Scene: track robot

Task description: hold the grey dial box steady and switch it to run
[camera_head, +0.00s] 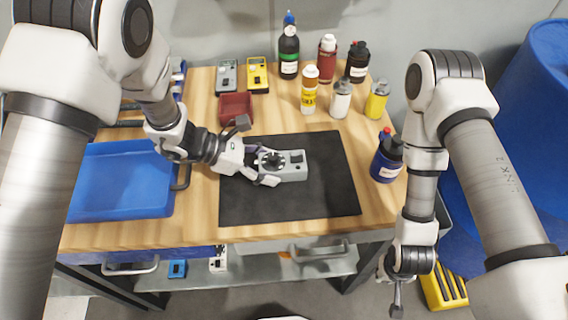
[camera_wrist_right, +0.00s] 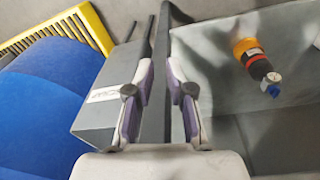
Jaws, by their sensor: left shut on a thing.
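The grey dial box (camera_head: 292,172) lies on the black mat (camera_head: 325,200), with a dark round dial (camera_head: 271,161) on its top at the left end. My left gripper (camera_head: 269,167) comes in from the left and is shut on the box's left end, its fingers beside the dial. The gripper partly hides that end, and I cannot read the dial's setting. My right gripper (camera_head: 396,292) hangs off the table's front right corner, pointing down. In the right wrist view its fingers (camera_wrist_right: 160,90) stand apart with nothing held between them.
A blue tray (camera_head: 120,180) is at the left and a dark red bin (camera_head: 235,108) behind the mat. A grey and a yellow meter (camera_head: 257,75) and several bottles (camera_head: 340,99) stand at the back. A blue bottle (camera_head: 386,160) is right of the mat. The mat's front is clear.

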